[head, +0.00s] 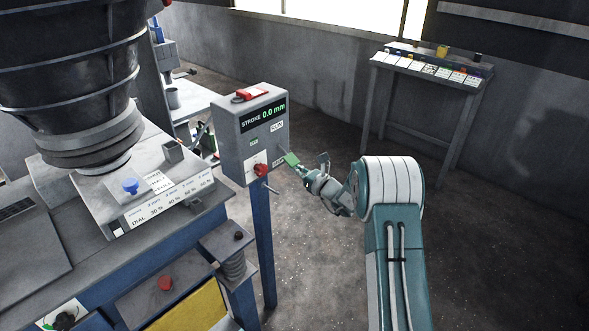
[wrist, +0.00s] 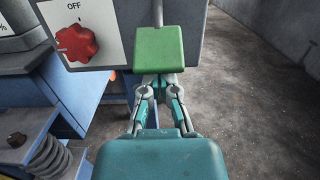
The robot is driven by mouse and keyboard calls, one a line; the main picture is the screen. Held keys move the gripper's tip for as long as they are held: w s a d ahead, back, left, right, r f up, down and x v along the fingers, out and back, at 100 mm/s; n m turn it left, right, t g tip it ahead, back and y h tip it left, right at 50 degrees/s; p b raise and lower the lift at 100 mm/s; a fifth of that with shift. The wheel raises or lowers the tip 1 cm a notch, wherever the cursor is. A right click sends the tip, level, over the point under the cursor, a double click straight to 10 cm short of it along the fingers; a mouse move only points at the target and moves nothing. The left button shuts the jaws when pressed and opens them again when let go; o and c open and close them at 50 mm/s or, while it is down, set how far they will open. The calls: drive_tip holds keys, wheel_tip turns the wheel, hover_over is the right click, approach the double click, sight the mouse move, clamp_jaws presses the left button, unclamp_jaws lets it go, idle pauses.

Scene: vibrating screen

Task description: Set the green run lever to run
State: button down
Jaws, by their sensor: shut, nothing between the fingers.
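The green run lever (head: 291,158) sticks out from the right side of the grey control box (head: 232,150), with its flat green end low, beside the lower label. The RUN label (head: 276,127) is higher on the box face. In the wrist view the lever's green end (wrist: 158,47) fills the top middle. My gripper (head: 303,172) is just to the lower right of the green end. In the wrist view my gripper (wrist: 158,79) is shut, its tips right at the green end's lower edge. I cannot tell whether they touch it; the fingertips are partly hidden.
The box display (head: 263,116) reads STROKE 0.0 mm. A red knob (head: 261,170) sits on the box near the lever; its OFF label shows in the wrist view. The screen machine (head: 75,75) stands left. A table with colored items (head: 430,67) stands back right. Floor between is clear.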

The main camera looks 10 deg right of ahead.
sight(293, 160)
drive_tip(key=shift+r, duration=0.1)
drive_tip(key=shift+s+d+r+g+h, duration=0.25)
drive_tip(key=shift+r+g+h, duration=0.25)
drive_tip(key=shift+r+g, duration=0.2)
drive_tip(key=shift+s+d+r+g+h, duration=0.15)
drive_tip(key=shift+s+r+g+h, duration=0.05)
drive_tip(key=shift+r+g+h, duration=0.4)
drive_tip(key=shift+s+r+g+h, duration=0.1)
drive_tip(key=shift+r+g+h, duration=1.2)
drive_tip(key=shift+r+g, duration=0.55)
drive_tip(key=shift+r, duration=0.1)
drive_tip(key=shift+r, duration=0.7)
